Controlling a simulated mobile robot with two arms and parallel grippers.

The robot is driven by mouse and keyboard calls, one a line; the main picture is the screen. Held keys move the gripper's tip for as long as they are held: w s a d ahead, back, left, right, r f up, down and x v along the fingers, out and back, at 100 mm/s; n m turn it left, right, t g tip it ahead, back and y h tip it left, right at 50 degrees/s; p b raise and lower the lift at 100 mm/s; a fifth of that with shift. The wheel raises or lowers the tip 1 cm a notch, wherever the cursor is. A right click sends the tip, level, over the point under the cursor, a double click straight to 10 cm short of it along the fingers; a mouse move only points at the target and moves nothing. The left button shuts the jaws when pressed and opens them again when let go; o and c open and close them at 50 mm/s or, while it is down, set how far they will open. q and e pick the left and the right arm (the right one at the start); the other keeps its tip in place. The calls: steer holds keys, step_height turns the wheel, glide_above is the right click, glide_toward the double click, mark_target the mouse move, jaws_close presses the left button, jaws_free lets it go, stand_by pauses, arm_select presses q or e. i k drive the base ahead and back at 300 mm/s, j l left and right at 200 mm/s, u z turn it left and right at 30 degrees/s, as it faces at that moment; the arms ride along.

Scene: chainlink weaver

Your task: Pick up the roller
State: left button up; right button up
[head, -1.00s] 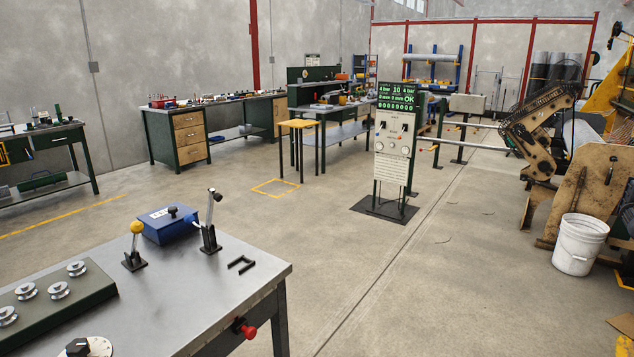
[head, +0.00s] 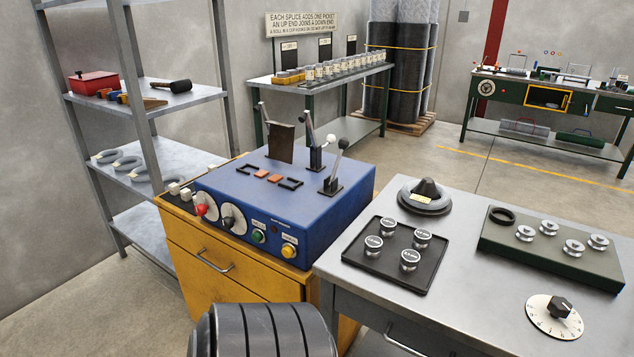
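Several small silver grooved wheels, which look like rollers (head: 548,228), sit on a dark green block (head: 490,238) at the right of the grey metal table. Several silver cylinders with labelled tops, possibly rollers too (head: 410,260), stand upright in a black tray (head: 352,252) left of the block. I cannot tell which piece is the task's roller. Neither of my grippers is in view.
A dark ring (head: 502,215) lies on the block's left end. A blue lever box (head: 330,212) tops a yellow cabinet (head: 180,246). A black ribbed cylinder (head: 262,335) rises at the bottom.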

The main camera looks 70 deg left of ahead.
mark_target(387, 225)
steer(key=k+u, duration=0.1)
steer(key=u, duration=1.75)
